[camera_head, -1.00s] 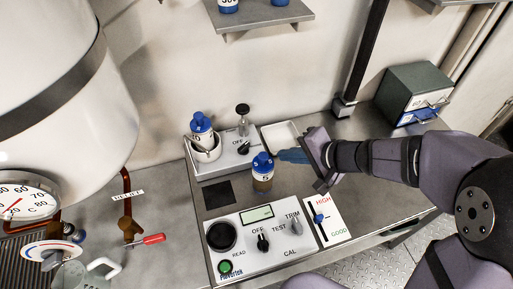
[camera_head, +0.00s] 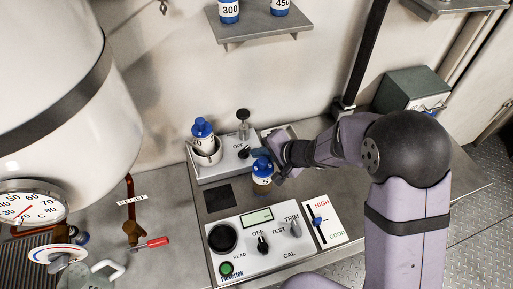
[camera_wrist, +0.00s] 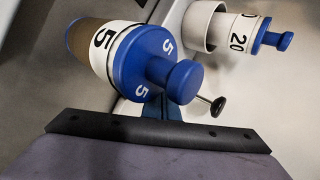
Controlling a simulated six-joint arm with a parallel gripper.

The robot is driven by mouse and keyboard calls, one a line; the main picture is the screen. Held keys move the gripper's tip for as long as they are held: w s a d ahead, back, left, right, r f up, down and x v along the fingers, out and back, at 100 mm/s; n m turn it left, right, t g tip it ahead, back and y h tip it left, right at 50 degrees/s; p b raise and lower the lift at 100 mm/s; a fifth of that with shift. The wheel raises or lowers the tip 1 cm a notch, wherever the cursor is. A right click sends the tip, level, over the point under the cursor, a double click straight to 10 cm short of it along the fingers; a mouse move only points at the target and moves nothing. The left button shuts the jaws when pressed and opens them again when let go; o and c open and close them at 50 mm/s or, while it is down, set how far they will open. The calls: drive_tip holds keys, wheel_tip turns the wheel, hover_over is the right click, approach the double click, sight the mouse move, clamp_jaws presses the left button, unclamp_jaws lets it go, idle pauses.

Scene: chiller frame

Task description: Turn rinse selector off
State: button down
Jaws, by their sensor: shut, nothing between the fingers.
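The rinse unit (camera_head: 215,176) is a grey box at the back of the bench. Its small black selector knob (camera_head: 243,152) is beside an OFF label; its exact pointing is too small to tell. My gripper (camera_head: 260,153) is shut and empty, just right of the knob and behind the blue-capped bottle marked 5 (camera_head: 262,180). In the wrist view the bottle (camera_wrist: 125,50) covers much of my blue fingertips (camera_wrist: 173,108). Whether the fingers touch the knob or bottle cannot be told. A black-ended metal stem (camera_wrist: 217,106) shows just beyond the fingers.
A blue-capped bottle (camera_head: 202,132) stands in a white cup on the rinse unit, with a black-topped plunger (camera_head: 243,115) nearby. The tester panel (camera_head: 262,258) with its own knobs lies in front. A shelf (camera_head: 262,25) with bottles is above. A green-grey box (camera_head: 408,88) stands at right.

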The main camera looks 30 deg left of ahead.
sight(251, 148)
drive_tip(key=shift+w+a, duration=0.1)
drive_tip(key=shift+a, duration=0.35)
drive_tip(key=shift+w+n+g+p, duration=0.3)
drive_tip(key=shift+w+n+g, duration=0.15)
drive_tip(key=shift+n+g, duration=0.5)
idle(0.4)
drive_tip(key=shift+w+n+g, duration=0.2)
drive_tip(key=shift+n+g, duration=0.05)
drive_tip(key=shift+n, duration=0.3)
drive_tip(key=n+g+b, duration=0.1)
drive_tip(key=w+n+g, duration=0.1)
drive_tip(key=n, duration=0.1)
drive_tip(key=a+n+g+b, duration=0.1)
drive_tip(key=shift+w+f+n+g+b, duration=0.25)
drive_tip(key=shift+n+g+b, duration=0.05)
drive_tip(key=shift+b, duration=0.05)
drive_tip(key=shift+w+a+r+b, duration=0.2)
drive_tip(key=shift+w+a+b, duration=0.3)
drive_tip(key=shift+b, duration=0.9)
drive_tip(key=shift+a, duration=0.15)
drive_tip(key=shift+s, duration=0.1)
